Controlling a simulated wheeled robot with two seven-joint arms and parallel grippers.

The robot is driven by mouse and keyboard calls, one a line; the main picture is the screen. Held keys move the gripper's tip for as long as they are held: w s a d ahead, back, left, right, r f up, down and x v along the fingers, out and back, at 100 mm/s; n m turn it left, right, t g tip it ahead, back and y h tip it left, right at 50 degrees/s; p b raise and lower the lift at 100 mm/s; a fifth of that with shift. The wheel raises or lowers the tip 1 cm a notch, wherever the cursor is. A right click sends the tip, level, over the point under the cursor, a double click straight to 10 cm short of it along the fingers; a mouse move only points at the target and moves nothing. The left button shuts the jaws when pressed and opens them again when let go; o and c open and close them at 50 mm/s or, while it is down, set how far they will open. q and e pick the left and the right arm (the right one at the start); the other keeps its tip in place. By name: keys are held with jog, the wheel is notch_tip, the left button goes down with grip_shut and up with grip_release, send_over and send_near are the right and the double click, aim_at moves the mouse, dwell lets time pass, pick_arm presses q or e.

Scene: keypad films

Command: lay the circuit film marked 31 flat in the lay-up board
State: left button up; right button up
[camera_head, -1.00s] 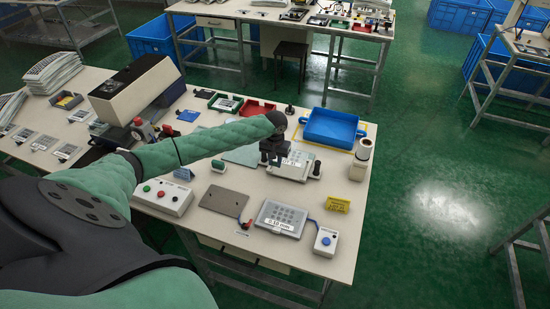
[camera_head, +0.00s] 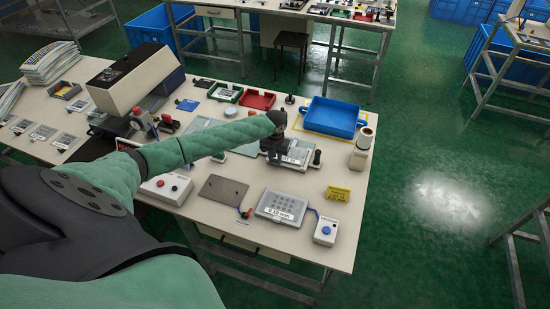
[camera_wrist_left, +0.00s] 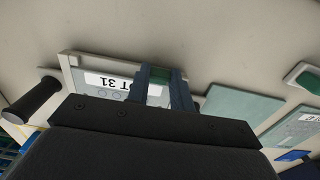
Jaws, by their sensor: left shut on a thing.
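My left gripper (camera_head: 272,157) is over the lay-up board (camera_head: 302,167) and hides part of it. In the left wrist view its two dark fingers (camera_wrist_left: 165,90) are shut on the edge of a grey film, with a green patch between them. The circuit film (camera_wrist_left: 125,92) carries a white label reading "T 31", upside down there; its label also shows in the head view (camera_head: 292,157). The film lies over the pale frame of the board; whether it rests fully flat I cannot tell. My right gripper is not in view.
In front are a grey keypad plate (camera_head: 280,207), a brown plate (camera_head: 223,190) and a button box (camera_head: 326,231).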

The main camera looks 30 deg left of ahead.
pick_arm(q)
jog(key=shift+f, duration=0.2)
dwell(0.5)
jog(key=shift+s+d+f, duration=0.1)
jog(key=shift+s+f, duration=0.1)
jog(key=shift+f, duration=0.05)
jog(key=o, duration=1)
